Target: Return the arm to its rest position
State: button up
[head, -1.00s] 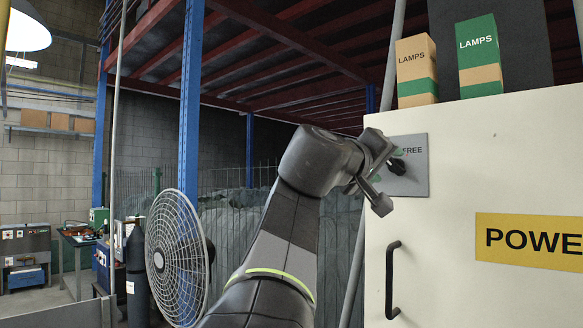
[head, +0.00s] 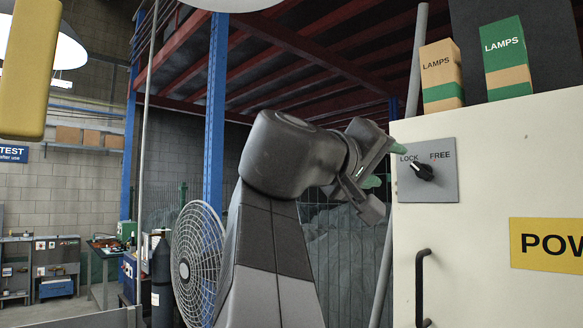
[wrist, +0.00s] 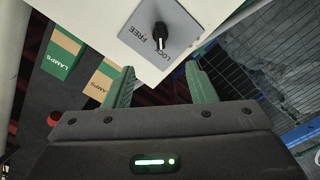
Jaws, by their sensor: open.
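My gripper (head: 381,163) is open and empty, left of the panel and apart from it. Its two green fingers also show in the wrist view (wrist: 162,84), with nothing between them. The arm is raised and bent, with the forearm rising from the bottom middle of the head view. The black knob (head: 422,171) sits on a grey plate (head: 440,188) marked LOCK and FREE. In the head view the knob slants, its upper-left end towards LOCK. In the wrist view the knob (wrist: 161,37) is beyond the fingertips.
The plate is on a cream cabinet (head: 480,285) with a black handle (head: 422,290) and a yellow sign (head: 545,245). Two LAMPS boxes (head: 441,78) (head: 506,60) stand on top. A fan (head: 198,262) stands left of my arm. A yellow object (head: 30,65) hangs at upper left.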

aim_at(420, 171)
jog(key=shift+d, duration=0.1)
dwell(0.4)
jog(key=p+x, duration=0.3)
jog(key=x, duration=1)
jog(key=shift+w+d, duration=0.2)
jog(key=shift+w, duration=0.1)
